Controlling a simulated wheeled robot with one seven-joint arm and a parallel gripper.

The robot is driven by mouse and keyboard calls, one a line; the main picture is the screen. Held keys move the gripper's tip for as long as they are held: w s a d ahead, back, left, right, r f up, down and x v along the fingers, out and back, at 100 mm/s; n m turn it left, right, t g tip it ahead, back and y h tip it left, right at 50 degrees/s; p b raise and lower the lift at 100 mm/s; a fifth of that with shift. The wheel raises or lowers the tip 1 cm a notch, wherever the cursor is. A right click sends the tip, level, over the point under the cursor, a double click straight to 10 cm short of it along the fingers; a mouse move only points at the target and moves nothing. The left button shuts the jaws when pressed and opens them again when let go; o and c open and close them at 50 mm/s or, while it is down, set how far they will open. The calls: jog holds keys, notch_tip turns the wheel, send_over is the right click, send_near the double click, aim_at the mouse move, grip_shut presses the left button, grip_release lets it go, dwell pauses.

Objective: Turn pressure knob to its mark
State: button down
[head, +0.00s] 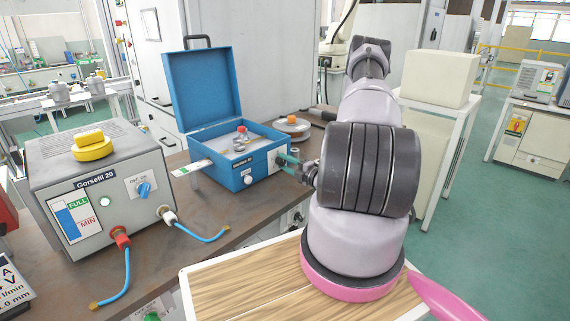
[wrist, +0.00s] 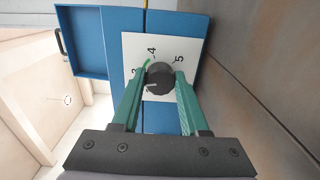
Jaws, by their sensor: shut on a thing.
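The pressure knob (wrist: 159,78) is a round black knob on a white dial plate (wrist: 133,48) with numbers; 4 and 5 read clearly. A light line on the knob points to the lower left in the wrist view. A short green mark shows near the knob's upper left, between 4 and a partly hidden number. My gripper (wrist: 164,72) has its two green fingers shut on the knob's sides. In the head view my gripper (head: 284,159) reaches the dial on the right face of the blue box (head: 214,176); the knob is hidden there.
The blue box's lid (head: 203,88) stands open, and small parts lie inside. A grey Gorsefil 20 unit (head: 95,180) with blue hoses stands to the left on the brown bench (head: 200,245). A round grey item (head: 292,128) sits behind my gripper.

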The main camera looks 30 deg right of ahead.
jog(key=m, duration=0.6)
jog(key=shift+f, duration=0.1)
jog(key=shift+s, duration=0.1)
dwell(0.4)
jog(key=shift+c, duration=2.1)
grip_release()
jog(key=v, duration=1)
jog(key=shift+s+d, duration=0.2)
jog(key=shift+s, duration=0.15)
